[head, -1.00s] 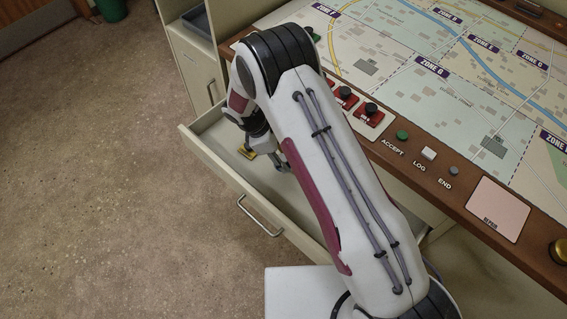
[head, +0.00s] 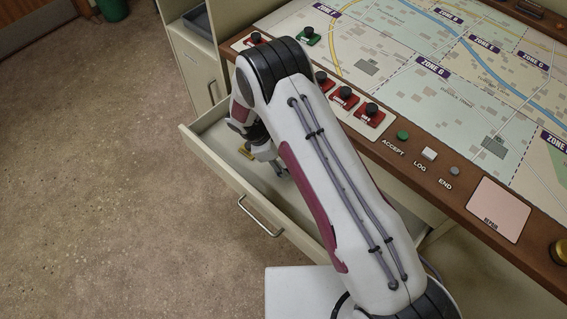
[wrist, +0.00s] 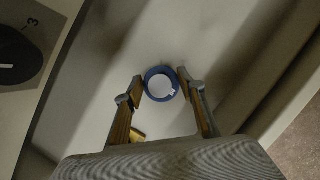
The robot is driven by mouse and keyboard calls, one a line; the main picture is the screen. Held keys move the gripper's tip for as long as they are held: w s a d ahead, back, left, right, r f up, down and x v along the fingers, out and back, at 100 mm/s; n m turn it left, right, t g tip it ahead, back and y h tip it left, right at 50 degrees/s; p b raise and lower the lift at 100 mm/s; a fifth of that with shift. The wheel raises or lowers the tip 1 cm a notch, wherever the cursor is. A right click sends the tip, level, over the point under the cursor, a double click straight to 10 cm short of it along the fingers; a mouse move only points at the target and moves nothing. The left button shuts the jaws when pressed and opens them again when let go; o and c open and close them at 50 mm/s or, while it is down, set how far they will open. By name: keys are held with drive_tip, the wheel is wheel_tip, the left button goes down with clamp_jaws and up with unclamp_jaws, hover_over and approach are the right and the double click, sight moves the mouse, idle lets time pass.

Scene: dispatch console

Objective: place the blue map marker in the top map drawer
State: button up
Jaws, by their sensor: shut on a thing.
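The blue map marker (wrist: 161,84) shows in the wrist view as a blue ring with a white middle, between the fingertips. My gripper (wrist: 163,92) is shut on it. I cannot make out the marker in the head view. The drawer's pale floor lies behind the marker in the wrist view; I cannot tell whether the marker touches it.
The drawer's front part is clear.

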drive_tip(key=shift+f, duration=0.55)
idle(0.4)
drive_tip(key=o, duration=1.2)
drive_tip(key=shift+r, duration=0.15)
drive_tip(key=shift+r, duration=0.4)
drive_tip(key=v, duration=1.2)
